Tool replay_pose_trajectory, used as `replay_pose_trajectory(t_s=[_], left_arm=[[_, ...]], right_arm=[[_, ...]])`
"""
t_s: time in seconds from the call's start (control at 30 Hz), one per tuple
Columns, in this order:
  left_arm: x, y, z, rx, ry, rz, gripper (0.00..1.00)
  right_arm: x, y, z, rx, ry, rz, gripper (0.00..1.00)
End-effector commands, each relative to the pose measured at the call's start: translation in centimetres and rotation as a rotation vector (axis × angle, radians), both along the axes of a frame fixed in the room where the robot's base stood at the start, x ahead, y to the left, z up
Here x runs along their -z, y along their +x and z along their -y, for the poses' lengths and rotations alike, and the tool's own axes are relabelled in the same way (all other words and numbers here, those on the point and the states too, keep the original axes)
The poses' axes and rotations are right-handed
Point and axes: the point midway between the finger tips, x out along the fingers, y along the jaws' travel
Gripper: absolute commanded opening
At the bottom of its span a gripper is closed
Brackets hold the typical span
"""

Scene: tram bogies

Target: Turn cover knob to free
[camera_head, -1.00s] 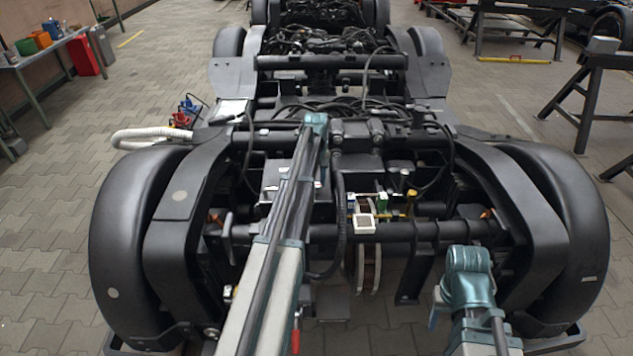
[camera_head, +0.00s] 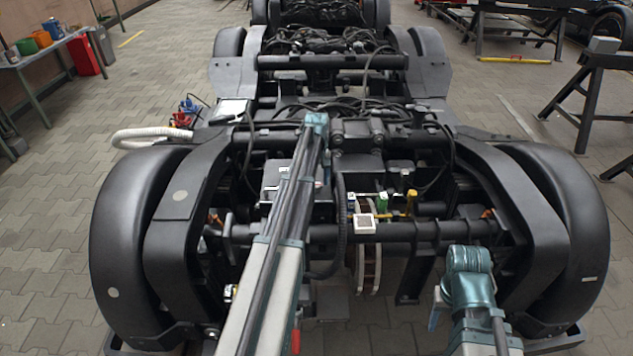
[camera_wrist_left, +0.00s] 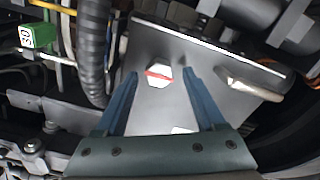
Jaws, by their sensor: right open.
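A white hexagonal knob (camera_wrist_left: 158,76) with a red bar across its face sits on a flat grey metal cover (camera_wrist_left: 150,112) in the left wrist view. My left gripper (camera_wrist_left: 160,72) has its two blue fingers spread, one on each side of the knob, with a gap showing on both sides. I cannot tell how far the tips are above the cover. A second white piece (camera_wrist_left: 182,130) shows near the gripper's palm, partly hidden. In the head view, my left arm hides the left gripper. Part of my right gripper (camera_head: 436,317) shows low at the right, largely hidden by its arm, away from the cover.
A black corrugated hose (camera_wrist_left: 93,45) runs close left of the left gripper. A grey lever-like piece (camera_wrist_left: 247,88) lies to its right. The bogie frame's thick crossbar (camera_head: 410,231) and large wheel covers (camera_head: 570,230) surround the work area. A white-topped box (camera_head: 365,224) sits on the crossbar.

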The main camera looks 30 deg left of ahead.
Motion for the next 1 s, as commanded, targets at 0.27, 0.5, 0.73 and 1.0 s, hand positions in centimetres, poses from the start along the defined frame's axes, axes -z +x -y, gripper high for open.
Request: replay_pose_trajectory(t_s=[0.27, 0.5, 0.73, 1.0], left_arm=[[-0.3, 0.0, 0.0, 0.001, 0.000, 0.000, 0.71], [-2.1, 0.0, 0.0, 0.001, 0.000, 0.000, 0.71], [-5.4, 0.0, 0.0, 0.001, 0.000, 0.000, 0.71], [-9.6, 0.0, 0.0, 0.000, 0.000, 0.000, 0.71]], right_arm=[[-0.3, 0.0, 0.0, 0.000, 0.000, 0.000, 0.50], [-2.1, 0.0, 0.0, 0.000, 0.000, 0.000, 0.50], [-5.4, 0.0, 0.0, 0.000, 0.000, 0.000, 0.50], [-9.6, 0.0, 0.0, 0.001, 0.000, 0.000, 0.50]])
